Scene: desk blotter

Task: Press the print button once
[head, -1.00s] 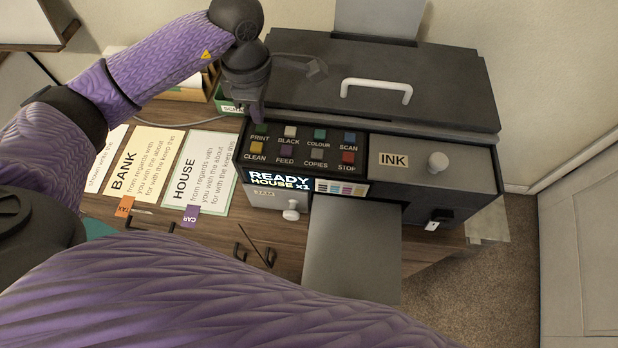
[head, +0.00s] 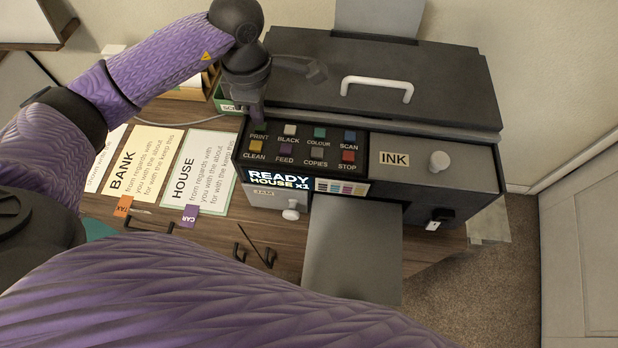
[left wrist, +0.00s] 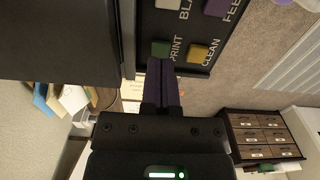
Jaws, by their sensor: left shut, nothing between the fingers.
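The green print button (head: 261,127) is at the top left of the printer's black button panel, above the word PRINT. My left gripper (head: 257,117) is shut and empty, with its fingertips at the far edge of this button, partly covering it. In the left wrist view the green button (left wrist: 160,48) lies just beyond the shut fingertips (left wrist: 161,64); I cannot tell whether they touch it. The printer's display (head: 279,180) reads READY HOUSE x1. My right gripper is not in view.
Close neighbours are the yellow clean button (head: 255,146) and white black-copy button (head: 290,130). The dark printer lid (head: 400,95) with a white handle (head: 377,86) rises behind. Paper sheets (head: 185,180) lie left. The output tray (head: 352,250) juts out in front.

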